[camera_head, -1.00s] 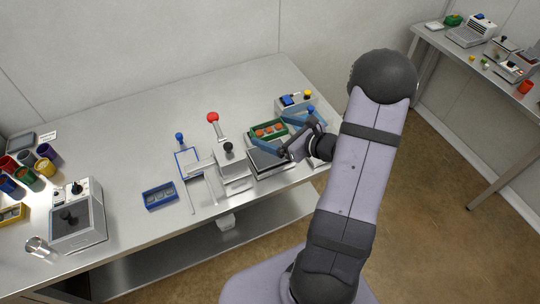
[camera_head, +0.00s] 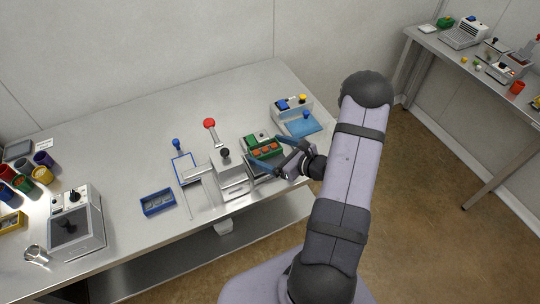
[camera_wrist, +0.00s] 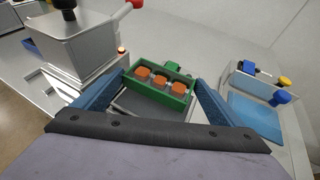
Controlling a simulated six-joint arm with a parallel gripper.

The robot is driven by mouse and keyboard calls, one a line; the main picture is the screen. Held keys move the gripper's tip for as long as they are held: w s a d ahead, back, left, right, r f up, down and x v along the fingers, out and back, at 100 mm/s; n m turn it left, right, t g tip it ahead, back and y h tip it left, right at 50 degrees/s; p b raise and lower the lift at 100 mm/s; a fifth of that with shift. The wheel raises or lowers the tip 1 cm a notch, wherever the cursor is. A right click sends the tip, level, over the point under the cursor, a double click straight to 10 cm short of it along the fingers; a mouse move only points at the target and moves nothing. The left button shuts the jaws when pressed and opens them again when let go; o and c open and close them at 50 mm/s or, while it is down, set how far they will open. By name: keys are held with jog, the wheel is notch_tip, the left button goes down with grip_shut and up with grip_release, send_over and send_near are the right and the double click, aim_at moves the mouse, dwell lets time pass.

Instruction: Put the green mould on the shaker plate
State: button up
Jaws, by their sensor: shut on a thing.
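The green mould (camera_head: 265,149) is a small tray with orange pieces in its wells. It also shows in the wrist view (camera_wrist: 158,84). My gripper (camera_head: 264,150) is shut on it, with one blue finger at each short end; the fingers also show in the wrist view (camera_wrist: 161,80). The dark shaker plate (camera_wrist: 148,107) lies under the mould, partly covered by it and by my fingers. The mould looks about level. I cannot tell whether it touches the plate or is held just above it.
Left of the mould stands a grey press (camera_head: 230,172) with a red-knobbed lever (camera_head: 209,123). A blue mat (camera_head: 303,126) and a box with blue and yellow knobs (camera_head: 291,108) are at the right. A blue tray (camera_head: 157,202) lies left. The back of the bench is clear.

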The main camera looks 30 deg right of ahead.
aim_at(270, 156)
jog(key=shift+f, duration=1.5)
jog(key=shift+f, duration=0.2)
jog(key=o, duration=0.9)
